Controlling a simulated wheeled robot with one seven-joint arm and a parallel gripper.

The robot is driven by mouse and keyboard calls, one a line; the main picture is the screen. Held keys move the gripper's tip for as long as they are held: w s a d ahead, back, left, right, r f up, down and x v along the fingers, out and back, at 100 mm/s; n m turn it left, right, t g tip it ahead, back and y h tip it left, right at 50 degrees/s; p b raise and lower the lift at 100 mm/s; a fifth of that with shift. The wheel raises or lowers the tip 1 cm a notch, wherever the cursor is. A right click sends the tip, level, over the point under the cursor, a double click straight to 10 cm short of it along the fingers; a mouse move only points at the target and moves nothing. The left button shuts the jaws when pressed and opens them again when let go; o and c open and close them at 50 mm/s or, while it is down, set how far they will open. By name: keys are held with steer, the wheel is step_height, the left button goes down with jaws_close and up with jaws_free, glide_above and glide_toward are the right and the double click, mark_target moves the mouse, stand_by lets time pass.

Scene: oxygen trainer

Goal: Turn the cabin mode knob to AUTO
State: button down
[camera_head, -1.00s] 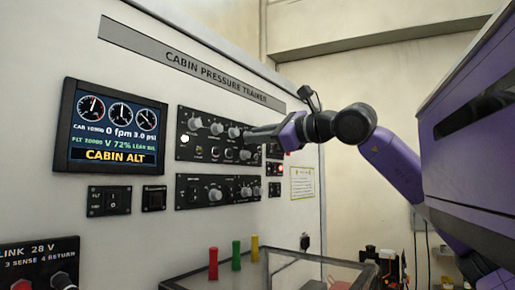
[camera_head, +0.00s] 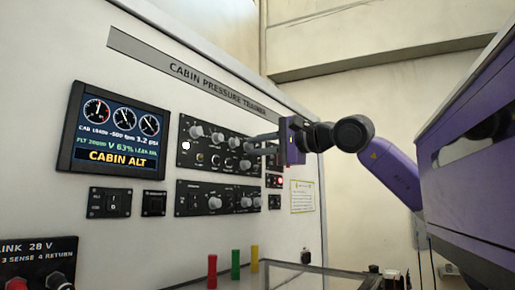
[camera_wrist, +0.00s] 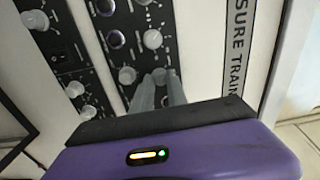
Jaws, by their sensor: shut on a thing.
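The upper black control panel (camera_head: 183,153) carries a row of grey knobs. My gripper (camera_head: 256,139) reaches in from the right, with its fingers at the right end of that row. In the wrist view my gripper (camera_wrist: 160,77) has its two grey fingers closed around a small light knob (camera_wrist: 160,75), seen between the tips. The fingers hide most of this knob. Its label and pointer are too small or covered, so I cannot read its setting or confirm it is the cabin mode knob.
Other knobs (camera_wrist: 152,39) sit close beside the fingers. A display (camera_head: 116,130) reading CABIN ALT is at the left. A lower knob panel (camera_head: 183,208) and red, green and yellow upright pieces (camera_head: 236,265) are below. A lit red button (camera_head: 279,182) is near the arm.

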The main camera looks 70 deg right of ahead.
steer(key=shift+n, duration=1.3)
steer(key=shift+f, duration=0.1)
steer(key=c, duration=1.3)
jaws_free()
steer(key=shift+b+v, duration=0.85)
steer(key=shift+v, duration=3)
